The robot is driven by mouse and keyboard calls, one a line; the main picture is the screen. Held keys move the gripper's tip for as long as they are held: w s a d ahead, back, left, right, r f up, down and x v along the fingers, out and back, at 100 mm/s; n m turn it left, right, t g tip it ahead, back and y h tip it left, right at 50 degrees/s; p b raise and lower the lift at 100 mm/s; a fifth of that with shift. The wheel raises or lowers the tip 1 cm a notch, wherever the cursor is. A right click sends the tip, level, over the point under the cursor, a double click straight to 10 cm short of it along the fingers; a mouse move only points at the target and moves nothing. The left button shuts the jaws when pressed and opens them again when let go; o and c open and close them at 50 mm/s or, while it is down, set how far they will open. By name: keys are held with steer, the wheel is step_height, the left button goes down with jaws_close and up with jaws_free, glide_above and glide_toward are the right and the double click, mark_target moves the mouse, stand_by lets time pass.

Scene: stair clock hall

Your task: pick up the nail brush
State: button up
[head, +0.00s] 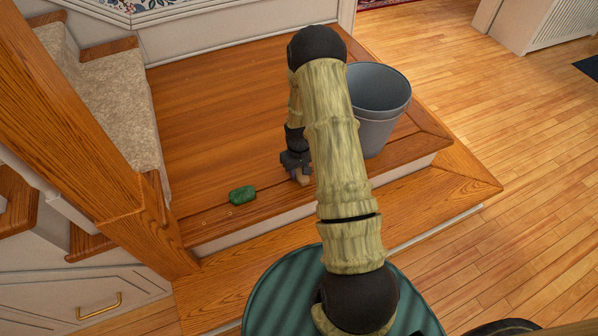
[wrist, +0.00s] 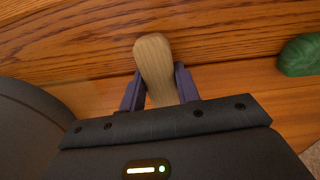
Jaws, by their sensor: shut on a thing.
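The nail brush (wrist: 154,62) shows as a pale wooden block with a rounded end in the wrist view. My gripper (wrist: 159,88) has its two dark fingers closed on the brush's sides, one on each side. In the head view, a small tan part of the brush (head: 302,178) shows beneath my gripper (head: 297,172), low over the wooden landing near its front edge. My arm hides part of the area to the right. The brush's bristles do not show, and I cannot tell whether it touches the boards.
A green soap-like lump (head: 242,195) lies on the landing left of my gripper and also shows in the wrist view (wrist: 300,55). A grey bucket (head: 380,118) stands close on the right. The landing (head: 215,110) behind is clear. Carpeted stairs (head: 122,105) and a wooden post are at left.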

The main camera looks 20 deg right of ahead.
mark_target(298, 172)
step_height(298, 172, up, 10)
steer(key=p, duration=0.3)
steer(key=shift+f, duration=0.1)
steer(key=o, duration=0.5)
steer(key=c, duration=0.3)
steer(key=shift+m, duration=0.4)
steer(key=s+a+r+p, duration=0.2)
steer(key=r+p, duration=0.3)
steer(key=p, duration=0.7)
steer(key=s+a+r+p, duration=0.2)
steer(key=a+r+p, duration=0.3)
steer(key=p, duration=0.6)
steer(key=s+a+r+p, duration=0.2)
steer(key=r+p, duration=0.3)
steer(key=p, duration=0.7)
steer(key=shift+a+r+p, duration=0.25)
steer(key=shift+a+p, duration=0.05)
steer(key=shift+a, duration=0.4)
steer(key=shift+c, duration=0.2)
